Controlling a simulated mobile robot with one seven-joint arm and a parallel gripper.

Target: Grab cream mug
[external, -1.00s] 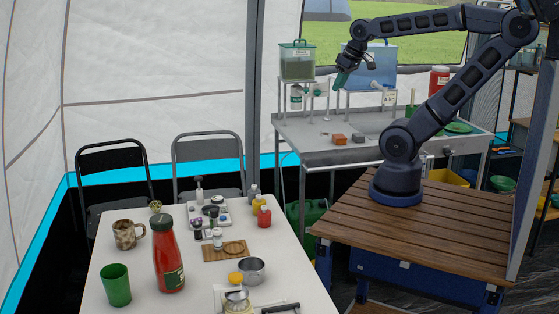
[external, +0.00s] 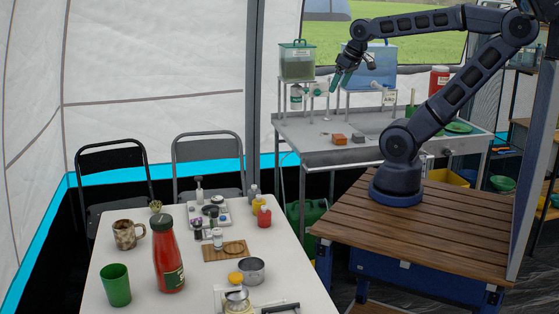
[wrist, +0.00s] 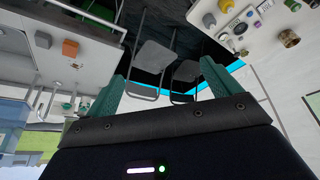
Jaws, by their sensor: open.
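A cream mug with brown blotches (external: 127,234) stands upright on the white table's far left side, its handle toward the right. My gripper (external: 341,79) is open and empty, high up in front of the sink unit and far from the mug. In the wrist view, its two green fingers (wrist: 161,88) are spread apart with chairs showing between them.
On the white table (external: 131,292) a green cup (external: 116,285) and a tall red bottle (external: 169,262) stand near the mug. A wooden board (external: 224,252), a metal pot (external: 251,270) and small bottles lie to the right. Two folding chairs (external: 207,149) stand behind the table.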

